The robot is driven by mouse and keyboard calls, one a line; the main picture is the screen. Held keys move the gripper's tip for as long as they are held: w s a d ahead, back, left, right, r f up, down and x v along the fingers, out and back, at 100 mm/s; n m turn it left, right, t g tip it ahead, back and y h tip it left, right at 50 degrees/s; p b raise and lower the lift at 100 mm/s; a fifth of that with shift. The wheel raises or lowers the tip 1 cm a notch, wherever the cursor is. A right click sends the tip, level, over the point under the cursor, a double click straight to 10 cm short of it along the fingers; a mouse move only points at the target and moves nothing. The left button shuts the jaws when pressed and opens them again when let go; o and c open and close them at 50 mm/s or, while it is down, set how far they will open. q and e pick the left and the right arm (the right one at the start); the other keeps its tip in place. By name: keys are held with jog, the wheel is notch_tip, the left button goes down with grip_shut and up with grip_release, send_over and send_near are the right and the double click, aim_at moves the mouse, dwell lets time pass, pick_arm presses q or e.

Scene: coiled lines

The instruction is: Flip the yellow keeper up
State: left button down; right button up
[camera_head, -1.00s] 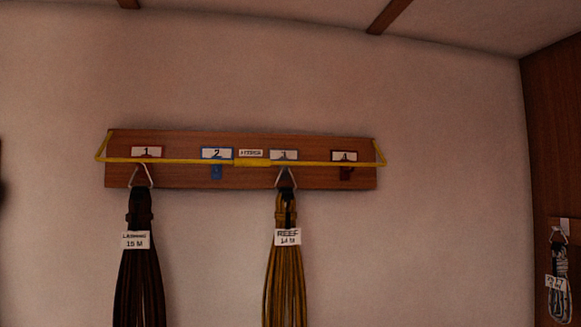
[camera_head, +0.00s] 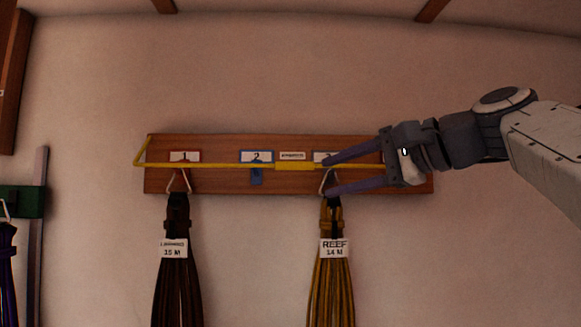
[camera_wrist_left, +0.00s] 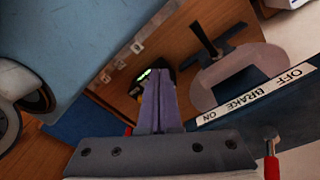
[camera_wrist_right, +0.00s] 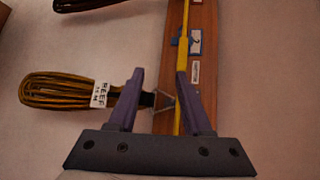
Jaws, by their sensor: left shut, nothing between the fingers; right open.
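The yellow keeper (camera_head: 225,165) is a thin bar running level across the front of the wooden hook board (camera_head: 215,140), with a thicker middle part. Its right end is hidden behind my right gripper (camera_head: 327,177). That gripper is open at the board's right part, its fingertips near hook 3, one about bar height and one lower. In the right wrist view the keeper (camera_wrist_right: 184,45) passes close by the right-hand finger; I cannot tell if they touch. My left gripper (camera_wrist_left: 160,80) shows only in the left wrist view, shut and empty.
A dark coil (camera_head: 176,270) hangs at hook 1 and a yellow-brown REEF coil (camera_head: 333,285) at hook 3, just below my right fingers. Hook 2 (camera_head: 257,176) is empty. A green bracket (camera_head: 20,202) stands far left. A brake label (camera_wrist_left: 255,95) shows in the left wrist view.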

aim_at(301, 164)
jog(key=shift+t+y, duration=0.3)
jog(key=w+a+p, duration=0.1)
jog(key=a, duration=0.1)
jog(key=w+a+r+p, duration=0.1)
jog(key=w, duration=0.1)
jog(key=w+a+r, duration=0.1)
jog(key=w+a, duration=0.1)
jog(key=shift+w+a+r+p, duration=0.1)
jog(key=shift+w+a+p, duration=0.05)
jog(key=shift+a+p, duration=0.2)
jog(key=shift+w+a, duration=0.35)
jog(key=shift+w, duration=0.05)
jog(key=shift+f, duration=0.2)
grip_shut()
dwell(0.6)
